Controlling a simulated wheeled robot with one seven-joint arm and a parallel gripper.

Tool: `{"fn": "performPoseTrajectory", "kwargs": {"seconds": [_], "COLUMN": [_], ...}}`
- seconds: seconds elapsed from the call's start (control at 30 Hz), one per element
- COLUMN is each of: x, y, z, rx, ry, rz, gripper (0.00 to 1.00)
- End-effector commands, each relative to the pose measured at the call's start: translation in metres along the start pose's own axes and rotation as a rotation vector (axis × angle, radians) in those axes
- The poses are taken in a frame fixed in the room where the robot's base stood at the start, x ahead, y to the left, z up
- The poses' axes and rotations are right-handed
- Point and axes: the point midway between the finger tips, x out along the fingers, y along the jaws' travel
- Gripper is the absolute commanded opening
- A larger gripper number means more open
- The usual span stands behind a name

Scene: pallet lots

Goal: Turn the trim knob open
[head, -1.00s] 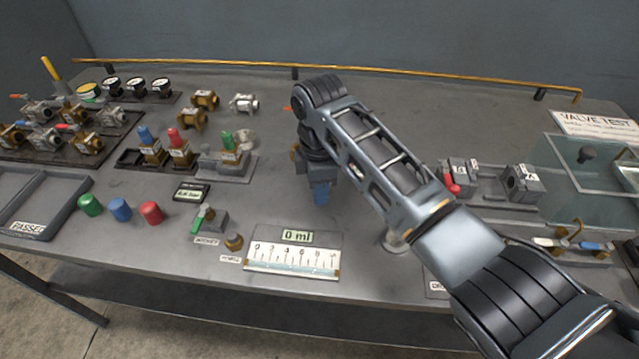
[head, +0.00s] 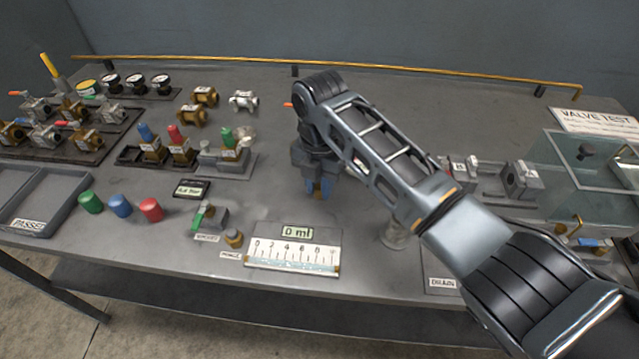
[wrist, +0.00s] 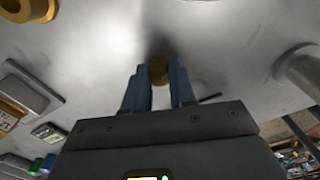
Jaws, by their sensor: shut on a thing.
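My gripper (head: 318,188) points down at the bench, just beyond the 0 ml gauge. Its two blue fingers are shut on a small round brass knob, taken here as the trim knob (wrist: 158,68), seen between the fingertips in the wrist view. The fingers and wrist cover most of the knob in the head view, and no open or closed mark on it can be read. The gauge panel (head: 290,258) reads 0 ml above a white scale.
A brass button (head: 234,238) and a small block with a green lever (head: 210,217) stand left of the gauge. Green, blue and red caps (head: 121,206) lie farther left. A clear cup (head: 396,236) stands to the right. A glass tank (head: 590,165) is at far right.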

Motion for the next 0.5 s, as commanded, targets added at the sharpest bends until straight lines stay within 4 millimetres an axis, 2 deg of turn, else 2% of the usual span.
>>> {"fn": "performPoseTrajectory", "kwargs": {"seconds": [0.5], "x": [0.0008], "y": [0.0003], "z": [-0.0003], "rx": [-0.49], "ry": [0.002], "rz": [0.001], "gripper": [0.0]}}
